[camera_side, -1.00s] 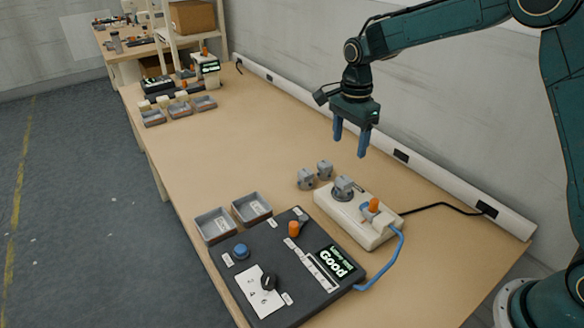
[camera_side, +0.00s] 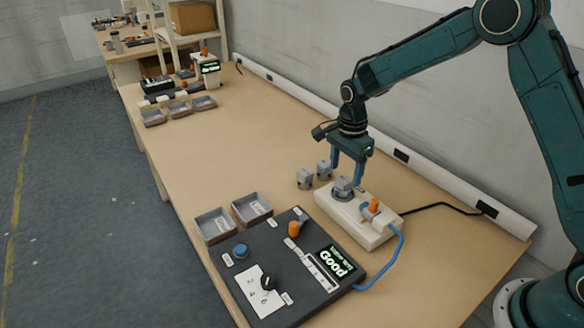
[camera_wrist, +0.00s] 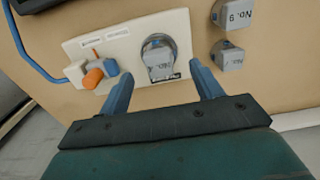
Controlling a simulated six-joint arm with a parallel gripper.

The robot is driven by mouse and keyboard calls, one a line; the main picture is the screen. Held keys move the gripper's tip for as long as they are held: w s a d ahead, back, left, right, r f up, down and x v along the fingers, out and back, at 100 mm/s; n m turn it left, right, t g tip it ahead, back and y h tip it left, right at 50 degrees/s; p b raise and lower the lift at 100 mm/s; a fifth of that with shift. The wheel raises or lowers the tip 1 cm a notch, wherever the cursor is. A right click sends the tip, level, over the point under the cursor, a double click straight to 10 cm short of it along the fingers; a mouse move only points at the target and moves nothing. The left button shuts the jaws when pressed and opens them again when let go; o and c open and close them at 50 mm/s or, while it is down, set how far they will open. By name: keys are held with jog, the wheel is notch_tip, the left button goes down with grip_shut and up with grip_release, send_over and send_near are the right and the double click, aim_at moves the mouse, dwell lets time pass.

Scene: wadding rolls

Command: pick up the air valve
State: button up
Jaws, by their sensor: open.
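A small grey block (camera_side: 343,184), apparently the air valve, sits on the round seat of the white test fixture (camera_side: 336,214). It also shows in the wrist view (camera_wrist: 159,62) with a printed label, partly unreadable. Two similar grey blocks stand on the table beyond the fixture, a left one (camera_side: 305,179) and a right one (camera_side: 324,169). My gripper (camera_side: 346,175) is open and empty, pointing down just above and behind the seated block. In the wrist view, its fingers (camera_wrist: 160,71) lie to either side of the block, and I see no contact.
An orange-handled clamp (camera_side: 371,206) and a blue hose (camera_side: 397,257) are at the fixture's right. A dark control panel (camera_side: 315,285) showing "Good" lies in front. Two grey trays, left (camera_side: 215,225) and right (camera_side: 252,208), stand nearby. The table farther back is mostly clear.

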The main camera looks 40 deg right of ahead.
aim_at(344, 179)
jog(key=shift+f, duration=2.6)
jog(key=c, duration=1.3)
jog(key=shift+o, duration=0.2)
jog(key=shift+r, duration=0.1)
notch_tip(344, 179, up, 20)
